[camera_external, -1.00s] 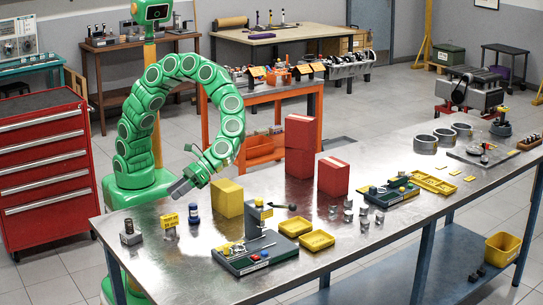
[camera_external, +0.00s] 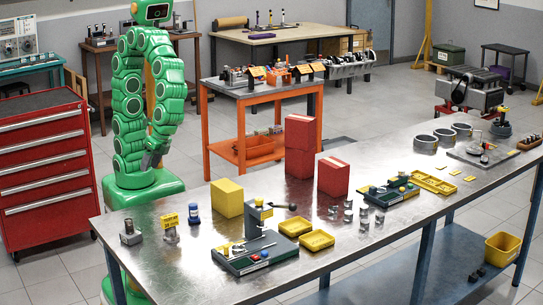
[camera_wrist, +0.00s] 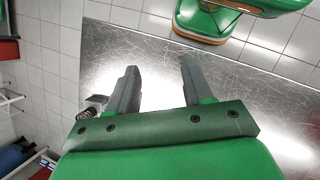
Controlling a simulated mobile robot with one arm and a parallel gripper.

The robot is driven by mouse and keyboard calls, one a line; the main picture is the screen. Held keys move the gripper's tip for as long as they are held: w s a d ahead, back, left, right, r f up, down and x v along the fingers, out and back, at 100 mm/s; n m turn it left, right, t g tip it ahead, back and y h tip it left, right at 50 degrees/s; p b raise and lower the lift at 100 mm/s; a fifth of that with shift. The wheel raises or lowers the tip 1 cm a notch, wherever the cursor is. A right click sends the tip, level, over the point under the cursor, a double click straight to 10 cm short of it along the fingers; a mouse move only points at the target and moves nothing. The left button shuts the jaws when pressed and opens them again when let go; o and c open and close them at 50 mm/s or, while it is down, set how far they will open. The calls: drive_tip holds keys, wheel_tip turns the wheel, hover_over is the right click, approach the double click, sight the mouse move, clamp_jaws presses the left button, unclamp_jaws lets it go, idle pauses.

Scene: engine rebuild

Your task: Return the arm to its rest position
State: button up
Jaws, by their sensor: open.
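My green arm is folded close against my body at the left in the external view. My gripper (camera_external: 151,162) hangs pointing down beside my column, above my green base and behind the far left edge of the workbench (camera_external: 290,205). In the wrist view my gripper (camera_wrist: 156,88) shows two grey fingers spread apart with nothing between them. The metal bench top (camera_wrist: 150,60) shows past the fingers, with tiled floor beyond it.
A red tool cabinet (camera_external: 45,165) stands to the left of my base. On the bench are a yellow block (camera_external: 227,198), red boxes (camera_external: 333,176) and a green fixture (camera_external: 255,252). An orange-framed cart (camera_external: 262,95) stands behind the bench.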

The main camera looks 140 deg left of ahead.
drive_tip(key=s+a+r+m+y, duration=0.1)
drive_tip(key=s+a+m, duration=0.1)
drive_tip(key=s, duration=0.4)
drive_tip(key=s+a+r+m+t+y, duration=0.1)
drive_tip(key=s+a+m+y, duration=0.1)
drive_tip(key=s, duration=0.4)
drive_tip(key=shift+a+r+m+t, duration=0.15)
drive_tip(key=shift+r+m+t, duration=0.15)
drive_tip(key=shift+m, duration=0.1)
